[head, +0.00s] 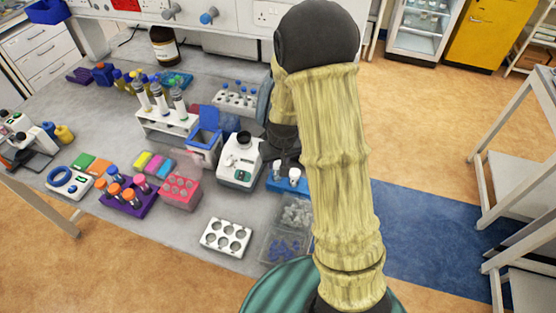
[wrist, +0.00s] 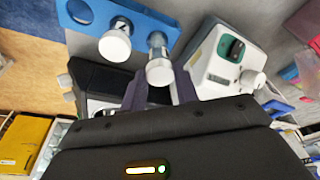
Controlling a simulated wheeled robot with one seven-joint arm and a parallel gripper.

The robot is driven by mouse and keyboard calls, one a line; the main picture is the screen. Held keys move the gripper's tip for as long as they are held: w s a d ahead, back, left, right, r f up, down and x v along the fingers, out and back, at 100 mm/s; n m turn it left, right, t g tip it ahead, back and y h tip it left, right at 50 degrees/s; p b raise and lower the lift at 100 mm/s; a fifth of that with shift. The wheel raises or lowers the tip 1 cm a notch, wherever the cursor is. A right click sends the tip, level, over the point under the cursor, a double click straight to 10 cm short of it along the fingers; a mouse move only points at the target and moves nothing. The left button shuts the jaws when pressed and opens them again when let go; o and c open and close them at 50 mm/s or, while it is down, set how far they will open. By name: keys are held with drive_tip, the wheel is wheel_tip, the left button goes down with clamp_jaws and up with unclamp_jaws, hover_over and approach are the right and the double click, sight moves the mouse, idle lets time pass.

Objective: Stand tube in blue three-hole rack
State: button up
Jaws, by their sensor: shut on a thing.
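The blue three-hole rack (head: 273,185) stands on the bench, partly behind my arm in the head view. In the wrist view the rack (wrist: 180,28) shows one empty hole at its left. A white-capped tube (wrist: 115,42) stands in its middle hole. A second white-capped tube (wrist: 158,68) is between the fingers of my gripper (wrist: 160,82), which is shut on it. This tube is at the rack's right-hand hole; I cannot tell how deep it sits. In the head view two white caps show at the rack, and my fingers are mostly hidden.
A white device (head: 240,172) stands close beside the rack. Clear bins (head: 283,245) and a white rack with holes (head: 226,238) lie in front. A tube rack with blue caps (head: 236,100) is behind. The bench's right edge is near.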

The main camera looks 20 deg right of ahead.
drive_tip(key=shift+s+b+x, duration=0.2)
drive_tip(key=shift+b+x, duration=0.55)
drive_tip(key=shift+x, duration=0.15)
drive_tip(key=shift+f, duration=0.1)
idle(0.4)
drive_tip(key=o, duration=0.9)
drive_tip(key=b+v, duration=0.1)
drive_tip(key=v, duration=1.6)
drive_tip(key=shift+s+r, duration=0.1)
drive_tip(key=shift+r, duration=0.15)
